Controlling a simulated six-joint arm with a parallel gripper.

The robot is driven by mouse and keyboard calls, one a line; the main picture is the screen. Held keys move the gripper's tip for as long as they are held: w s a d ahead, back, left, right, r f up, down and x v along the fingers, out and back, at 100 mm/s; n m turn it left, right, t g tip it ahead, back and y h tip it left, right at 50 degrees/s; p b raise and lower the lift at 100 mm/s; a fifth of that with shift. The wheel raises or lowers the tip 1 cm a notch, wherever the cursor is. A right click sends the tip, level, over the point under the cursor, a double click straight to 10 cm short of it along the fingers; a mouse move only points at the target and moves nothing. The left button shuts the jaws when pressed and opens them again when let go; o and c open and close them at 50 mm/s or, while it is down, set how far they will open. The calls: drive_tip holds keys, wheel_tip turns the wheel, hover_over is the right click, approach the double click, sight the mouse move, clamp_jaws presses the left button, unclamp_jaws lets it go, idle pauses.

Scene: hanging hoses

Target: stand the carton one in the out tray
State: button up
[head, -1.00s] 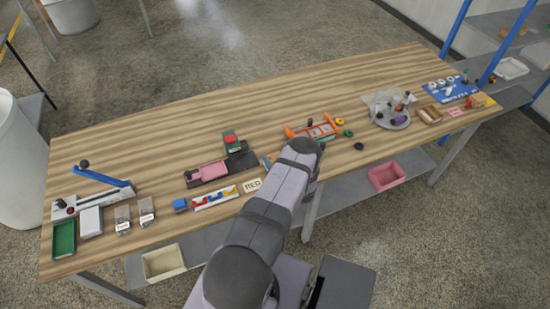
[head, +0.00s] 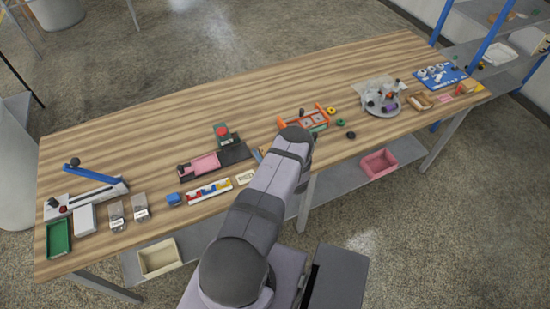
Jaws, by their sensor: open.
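Which thing is the carton one, and which tray is the out tray, I cannot tell for sure at this size. A small tan, box-like item (head: 466,88) lies at the right end of the table. A white box-shaped item (head: 84,219) lies at the left end. Beside it is an empty green tray (head: 59,239) at the front left corner. A small brown tray (head: 420,101) sits near the right end. My arm reaches over the table's middle, its wrist just in front of the orange-ended rack. My gripper is hidden behind the arm, and no held object shows.
A blue-handled lever device (head: 95,180) stands at the left. Two small grey packs (head: 128,212) lie beside it. A pink block device (head: 205,163), an orange-ended rack (head: 304,118) and a round grey plate (head: 382,104) with small items follow rightward. The table's back strip is clear.

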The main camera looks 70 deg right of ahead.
drive_tip(key=b+v, duration=0.2)
drive_tip(key=v, duration=0.8)
drive_tip(key=shift+s+b, duration=0.1)
drive_tip(key=shift+b, duration=0.2)
drive_tip(key=shift+v, duration=0.85)
